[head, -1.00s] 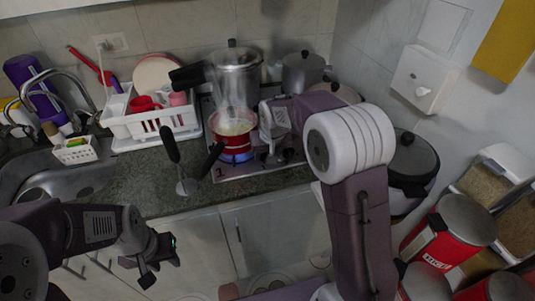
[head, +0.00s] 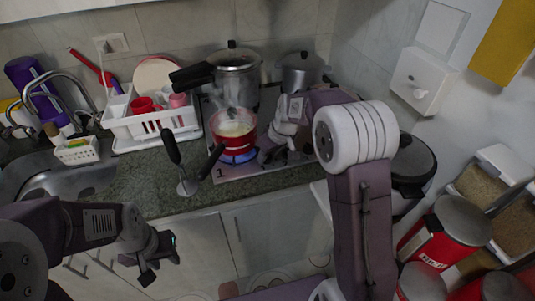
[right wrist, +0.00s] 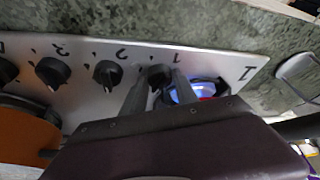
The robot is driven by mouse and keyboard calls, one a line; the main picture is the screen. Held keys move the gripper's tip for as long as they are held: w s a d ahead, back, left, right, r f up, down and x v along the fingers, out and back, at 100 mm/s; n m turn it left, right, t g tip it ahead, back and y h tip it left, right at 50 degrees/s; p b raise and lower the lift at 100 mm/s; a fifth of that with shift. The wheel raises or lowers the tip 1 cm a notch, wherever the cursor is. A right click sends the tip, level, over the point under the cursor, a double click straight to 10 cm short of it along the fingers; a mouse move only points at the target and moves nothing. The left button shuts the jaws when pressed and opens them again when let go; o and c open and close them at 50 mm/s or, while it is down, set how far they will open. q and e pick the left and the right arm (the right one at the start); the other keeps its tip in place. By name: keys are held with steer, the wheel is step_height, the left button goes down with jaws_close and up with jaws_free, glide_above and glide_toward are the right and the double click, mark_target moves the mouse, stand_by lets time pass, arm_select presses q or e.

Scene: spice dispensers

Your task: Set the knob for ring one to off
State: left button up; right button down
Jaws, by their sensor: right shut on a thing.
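The knob for ring one (right wrist: 158,72) is a dark round knob under the printed 1 on the light stove panel (right wrist: 205,58). My right gripper (right wrist: 155,88) has its two fingers on either side of this knob and is shut on it. In the head view my right gripper (head: 277,155) is at the stove's front, right of the red pot (head: 234,135). A blue flame (head: 238,157) burns under the pot, and the flame (right wrist: 205,90) also shows in the right wrist view. My left gripper (head: 158,262) is open and empty, low in front of the cabinets.
Knobs two (right wrist: 108,74) and three (right wrist: 52,73) sit left of my right fingers in the wrist view. A steel pot (head: 236,75) stands behind the red pot.

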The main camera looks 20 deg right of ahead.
steer(key=shift+w+d+n+y+b, duration=0.15)
steer(key=shift+n+y+b, duration=0.2)
steer(key=shift+n, duration=0.85)
steer(key=shift+n+g+y, duration=0.4)
steer(key=shift+n+y, duration=0.05)
steer(key=shift+n, duration=0.65)
steer(key=c, duration=0.9)
jaws_free()
steer(key=shift+c, duration=0.2)
steer(key=v, duration=0.9)
steer(key=shift+p, duration=0.35)
